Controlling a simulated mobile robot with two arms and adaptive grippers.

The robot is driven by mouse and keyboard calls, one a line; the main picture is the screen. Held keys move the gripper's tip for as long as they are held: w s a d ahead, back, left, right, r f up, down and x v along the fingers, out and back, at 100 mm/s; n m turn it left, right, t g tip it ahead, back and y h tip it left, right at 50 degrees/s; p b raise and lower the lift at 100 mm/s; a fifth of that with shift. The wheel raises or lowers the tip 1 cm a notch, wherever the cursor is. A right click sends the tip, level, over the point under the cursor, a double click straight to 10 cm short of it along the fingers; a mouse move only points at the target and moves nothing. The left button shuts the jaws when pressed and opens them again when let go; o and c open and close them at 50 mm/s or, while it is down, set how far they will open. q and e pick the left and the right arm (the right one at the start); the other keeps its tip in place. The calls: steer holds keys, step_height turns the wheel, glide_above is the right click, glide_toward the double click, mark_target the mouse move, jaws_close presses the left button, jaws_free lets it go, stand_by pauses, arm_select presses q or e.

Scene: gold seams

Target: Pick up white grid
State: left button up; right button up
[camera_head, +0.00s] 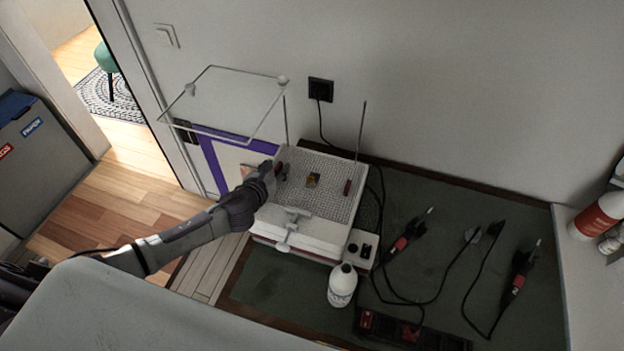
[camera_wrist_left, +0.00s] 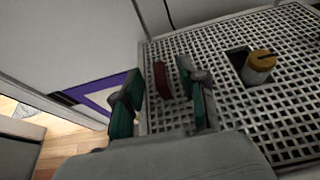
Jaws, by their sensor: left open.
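The white grid (camera_head: 318,190) is a perforated plate lying flat on top of a white box-shaped device (camera_head: 300,232). A dark red handle (camera_head: 347,187) stands at its right side; a second red handle at its left side shows in the left wrist view (camera_wrist_left: 162,80). A small yellow-topped jar (camera_wrist_left: 262,66) sits at an opening in the grid. My left gripper (camera_head: 276,171) is at the grid's left edge. In the left wrist view its teal-padded fingers (camera_wrist_left: 163,97) are open, with the left red handle between or just beyond them. I cannot tell whether they touch it.
A clear framed cover (camera_head: 232,100) is above and left of the device. A white bottle (camera_head: 342,285) stands in front. Several cabled tools, including a red-black one (camera_head: 408,235), lie right on the dark green mat (camera_head: 480,215). The wall is close behind.

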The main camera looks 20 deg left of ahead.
arm_select(q)
steer(key=shift+x, duration=1)
steer(key=shift+s, duration=0.1)
jaws_close()
steer(key=shift+r, duration=0.1)
